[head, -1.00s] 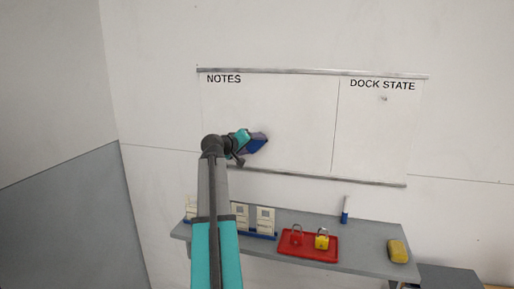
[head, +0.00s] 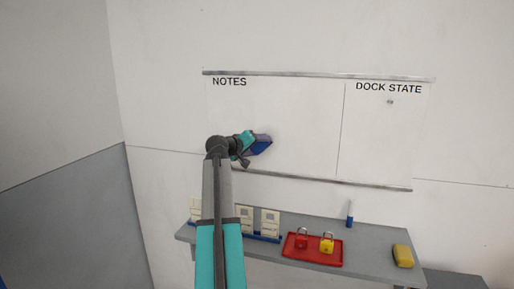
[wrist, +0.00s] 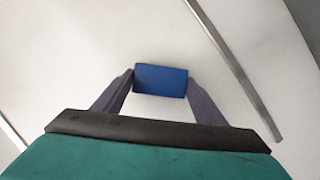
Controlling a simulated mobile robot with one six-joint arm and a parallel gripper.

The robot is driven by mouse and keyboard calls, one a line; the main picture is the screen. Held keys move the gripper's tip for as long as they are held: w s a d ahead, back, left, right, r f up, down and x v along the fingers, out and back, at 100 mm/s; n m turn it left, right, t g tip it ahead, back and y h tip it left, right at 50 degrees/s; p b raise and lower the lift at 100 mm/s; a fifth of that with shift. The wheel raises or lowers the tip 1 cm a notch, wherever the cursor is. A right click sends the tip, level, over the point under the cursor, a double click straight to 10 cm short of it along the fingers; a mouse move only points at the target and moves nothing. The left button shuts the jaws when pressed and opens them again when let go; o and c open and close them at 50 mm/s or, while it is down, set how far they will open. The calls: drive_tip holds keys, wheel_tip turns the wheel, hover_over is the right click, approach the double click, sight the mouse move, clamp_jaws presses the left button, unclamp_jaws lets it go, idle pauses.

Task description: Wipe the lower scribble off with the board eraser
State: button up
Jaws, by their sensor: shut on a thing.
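The whiteboard (head: 300,115) hangs on the wall, with a NOTES part at left and a narrower DOCK STATE part at right. My gripper (head: 262,144) is at the lower left of the NOTES part. It is shut on the blue board eraser (head: 261,148), which also shows between the two fingers (wrist: 160,82) in the wrist view. The eraser is at or very near the board face; I cannot tell if it touches. No lower scribble shows on the bare NOTES surface; my arm and gripper hide a part of it. A small dark mark (head: 390,101) sits under DOCK STATE.
A grey shelf (head: 365,262) runs below the board. On it are a red tray (head: 313,256) with a red and a yellow padlock, a blue-and-white marker (head: 350,214), a yellow object (head: 403,255) and white cards (head: 270,222). The board's lower rail (head: 330,181) is close below my gripper.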

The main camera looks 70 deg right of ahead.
sight(266, 147)
drive_tip(key=shift+s+d, duration=0.1)
drive_tip(key=shift+s, duration=1.65)
drive_tip(key=shift+s, duration=0.15)
drive_tip(key=shift+s+d, duration=0.2)
drive_tip(key=shift+s, duration=1.5)
drive_tip(key=shift+s, duration=0.1)
drive_tip(key=shift+s+p, duration=0.35)
drive_tip(key=shift+s, duration=1.45)
drive_tip(key=shift+w, duration=0.2)
drive_tip(key=shift+w+b, duration=0.85)
drive_tip(key=shift+w, duration=0.9)
drive_tip(key=shift+w, duration=0.1)
drive_tip(key=shift+w+a+b, duration=0.15)
drive_tip(key=shift+w+b, duration=0.15)
drive_tip(key=shift+w, duration=0.55)
drive_tip(key=shift+w+a+b, duration=0.1)
drive_tip(key=shift+w+b, duration=0.2)
drive_tip(key=shift+w, duration=0.55)
